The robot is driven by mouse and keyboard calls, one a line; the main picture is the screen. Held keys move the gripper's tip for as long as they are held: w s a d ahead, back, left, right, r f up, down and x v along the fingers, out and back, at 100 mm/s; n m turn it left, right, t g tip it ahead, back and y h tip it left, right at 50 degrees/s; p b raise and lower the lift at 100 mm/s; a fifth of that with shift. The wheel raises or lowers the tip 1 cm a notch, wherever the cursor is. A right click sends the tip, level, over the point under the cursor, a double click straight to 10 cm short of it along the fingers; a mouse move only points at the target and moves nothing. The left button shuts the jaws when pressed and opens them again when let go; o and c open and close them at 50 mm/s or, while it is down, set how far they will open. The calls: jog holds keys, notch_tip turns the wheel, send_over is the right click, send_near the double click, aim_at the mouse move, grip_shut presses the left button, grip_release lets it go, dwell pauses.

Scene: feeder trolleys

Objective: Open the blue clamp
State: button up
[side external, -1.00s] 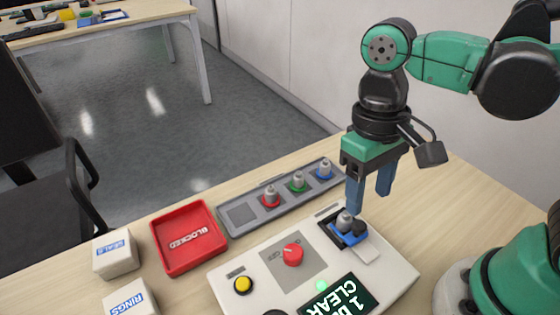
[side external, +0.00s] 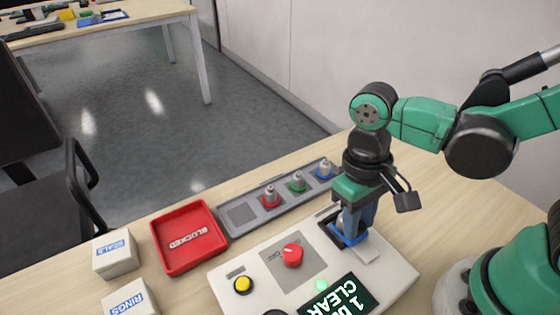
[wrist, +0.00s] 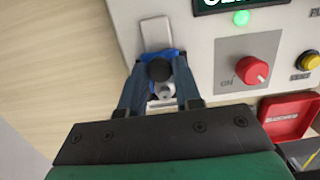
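The blue clamp (side external: 347,239) sits in a dark recess at the right of the white panel. In the wrist view its blue part (wrist: 176,52) shows behind a round black knob (wrist: 160,70), with a grey metal fitting (wrist: 166,91) close to the knob. My gripper (side external: 354,234) is lowered over the clamp, pointing down. In the wrist view its two blue fingers (wrist: 160,78) stand apart on either side of the knob; whether they touch it is unclear. In the side view the fingers hide most of the clamp.
The white panel (side external: 232,274) carries a red dial (side external: 292,256), a yellow button (side external: 243,285), a lit green lamp (side external: 321,285) and a display (side external: 342,297). Behind it is a grey rack (side external: 240,213) with red, green and blue-based pieces. A red tray (side external: 188,239) and white boxes (side external: 115,254) stand left.

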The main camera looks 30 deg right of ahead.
aim_at(364, 231)
grip_shut()
jog(key=shift+s, duration=1.65)
jog(key=o, duration=0.6)
grip_release()
jog(key=shift+c, duration=0.2)
jog(key=shift+w+r, duration=0.3)
jog(key=shift+r, duration=0.85)
jog(key=shift+w+r, duration=0.35)
jog(key=shift+r, duration=0.85)
jog(key=shift+w+r, duration=0.3)
jog(key=shift+r, duration=0.85)
